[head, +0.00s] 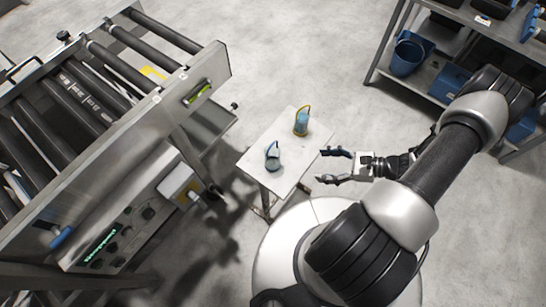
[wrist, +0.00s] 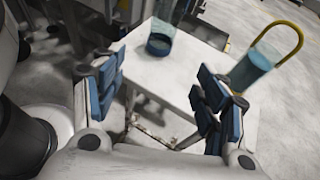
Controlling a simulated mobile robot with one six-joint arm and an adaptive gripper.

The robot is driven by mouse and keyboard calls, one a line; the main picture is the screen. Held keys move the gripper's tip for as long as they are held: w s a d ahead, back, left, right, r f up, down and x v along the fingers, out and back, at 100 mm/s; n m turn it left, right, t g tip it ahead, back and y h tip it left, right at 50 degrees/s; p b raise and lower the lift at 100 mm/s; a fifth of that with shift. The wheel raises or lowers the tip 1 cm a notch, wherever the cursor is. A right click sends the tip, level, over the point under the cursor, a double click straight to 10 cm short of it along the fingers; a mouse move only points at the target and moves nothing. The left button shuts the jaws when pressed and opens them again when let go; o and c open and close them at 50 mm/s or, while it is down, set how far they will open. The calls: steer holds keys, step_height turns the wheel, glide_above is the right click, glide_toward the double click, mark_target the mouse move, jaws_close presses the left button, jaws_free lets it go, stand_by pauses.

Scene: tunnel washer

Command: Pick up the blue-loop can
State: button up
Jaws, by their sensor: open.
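The blue-loop can (head: 272,157) stands on the small white table (head: 250,167), towards its left side in the head view. In the wrist view the same can (wrist: 160,45) stands on the table top, its upper part cut off by the frame edge. A similar can with a yellow loop (head: 301,122) stands farther back on the table; it shows at the right in the wrist view (wrist: 258,62). My gripper (head: 320,166) is open and empty, at the table's right edge, its fingers pointing left towards the blue-loop can with a gap between. Its blue finger pads (wrist: 160,85) show in the wrist view.
A roller conveyor (head: 120,70) with a control panel (head: 115,235) stands to the left of the table. A metal shelf (head: 430,80) with blue bins (head: 407,58) stands at the upper right. Open grey floor lies behind the table.

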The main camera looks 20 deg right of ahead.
mark_target(277, 162)
steer(key=b+x, duration=0.2)
steer(key=x, duration=0.9)
steer(key=shift+a+f, duration=0.2)
steer(key=shift+f, duration=0.1)
steer(key=shift+w+b+x, duration=0.2)
steer(key=shift+b+x, duration=0.85)
steer(key=shift+x, duration=1.95)
steer(key=shift+d+r, duration=0.1)
steer(key=shift+r, duration=0.05)
steer(key=shift+c, duration=0.3)
steer(key=c, duration=1.1)
